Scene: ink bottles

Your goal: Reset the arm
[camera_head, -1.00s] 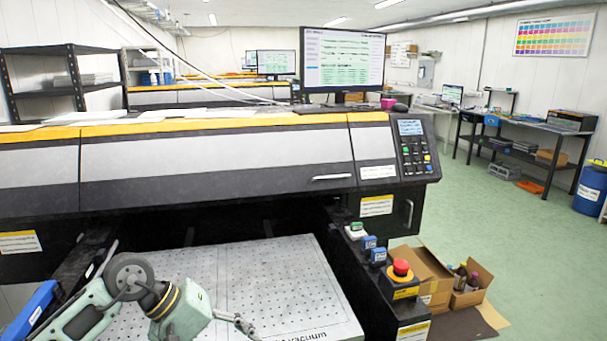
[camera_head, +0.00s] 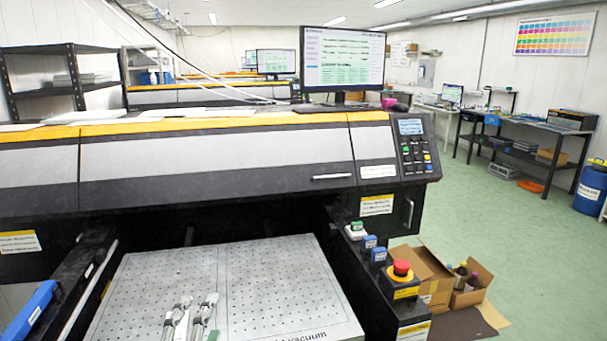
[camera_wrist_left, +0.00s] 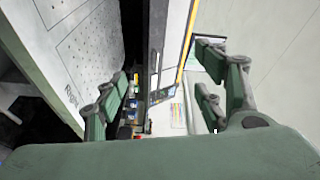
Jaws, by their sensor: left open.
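My left gripper (camera_head: 190,318) shows at the bottom of the head view, low over the left half of the perforated vacuum bed (camera_head: 262,296). Its two fingers point up in the picture, stand apart and hold nothing. In the left wrist view, the same gripper (camera_wrist_left: 160,98) has its green and grey fingers wide apart, with no object between them. The rest of the left arm is cut off by the bottom edge of the head view. My right gripper is in neither view.
The large printer (camera_head: 220,160) spans the space behind the bed. Open cardboard boxes (camera_head: 425,270) with bottles stand on the floor at right. Green floor (camera_head: 520,270) beyond is clear.

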